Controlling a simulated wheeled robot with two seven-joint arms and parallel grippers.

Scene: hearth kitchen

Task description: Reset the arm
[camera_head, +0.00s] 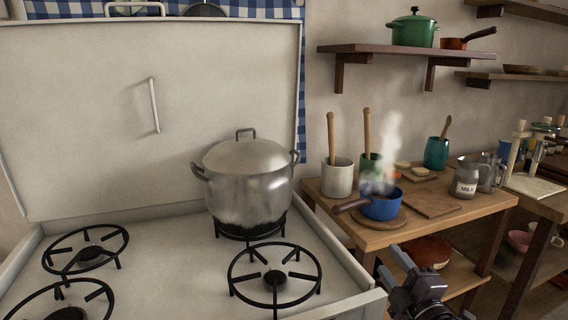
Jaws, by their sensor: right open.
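My right gripper (395,264) shows at the bottom edge, right of the stove's front corner and in front of the lower shelf of the wooden table. It is open, and I see nothing between its fingers. My left gripper is not in view. A lidded steel pot (248,185) stands upright on the back right burner of the white stove (180,245). A small blue saucepan (381,207) steams on a round board on the wooden table.
The stove's raised white lid (80,120) stands behind the burners. The table (400,235) right of the stove also holds utensil crocks, a milk jug (466,180) and boards. A red-brown dish (428,252) sits on its lower shelf. The front right burner (275,278) is bare.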

